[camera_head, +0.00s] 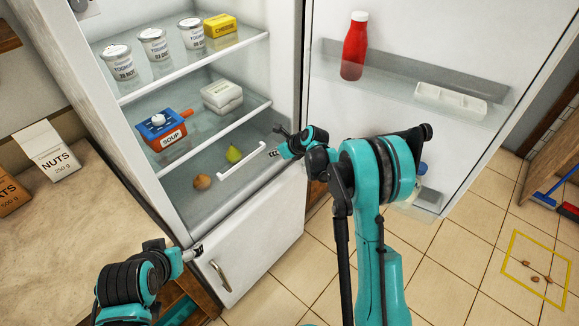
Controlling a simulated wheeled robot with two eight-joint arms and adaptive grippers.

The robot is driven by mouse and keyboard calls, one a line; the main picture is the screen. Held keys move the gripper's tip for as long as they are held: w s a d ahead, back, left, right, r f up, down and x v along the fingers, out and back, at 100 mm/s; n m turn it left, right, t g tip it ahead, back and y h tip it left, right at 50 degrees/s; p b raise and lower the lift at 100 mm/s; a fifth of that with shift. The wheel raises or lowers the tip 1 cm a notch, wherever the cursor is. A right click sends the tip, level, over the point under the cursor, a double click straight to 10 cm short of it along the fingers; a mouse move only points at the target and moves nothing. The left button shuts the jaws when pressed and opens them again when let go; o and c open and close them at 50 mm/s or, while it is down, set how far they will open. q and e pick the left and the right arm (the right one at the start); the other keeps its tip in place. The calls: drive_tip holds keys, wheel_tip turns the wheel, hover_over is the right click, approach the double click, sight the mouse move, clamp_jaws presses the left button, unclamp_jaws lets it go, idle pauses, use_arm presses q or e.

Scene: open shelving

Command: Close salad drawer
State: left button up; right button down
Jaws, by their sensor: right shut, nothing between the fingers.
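The clear salad drawer (215,203) is at the bottom of the open fridge, with a white bar handle (241,161) on its front. A green pear (233,154) and a brown onion (202,181) show in it. How far the drawer stands out is hard to tell. My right gripper (275,152) is shut and empty, close to the right end of the handle; I cannot tell if it touches the drawer. My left gripper (194,253) is low at the fridge's left front edge, away from the handle, too small to read its fingers.
The fridge door (350,105) stands open on the right, with a red bottle (354,46) on its shelf. A counter (85,190) is at left.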

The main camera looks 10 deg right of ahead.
drive_tip(key=w+a, duration=0.2)
drive_tip(key=w, duration=0.1)
drive_tip(key=w+a, duration=0.2)
drive_tip(key=w, duration=0.1)
drive_tip(key=w+a, duration=0.3)
drive_tip(key=w, duration=0.1)
drive_tip(key=shift+w+a+f+p, duration=0.1)
drive_tip(key=shift+p, duration=0.3)
drive_tip(key=shift+w+a, duration=0.1)
drive_tip(key=shift+w, duration=0.05)
drive_tip(key=shift+r, duration=0.2)
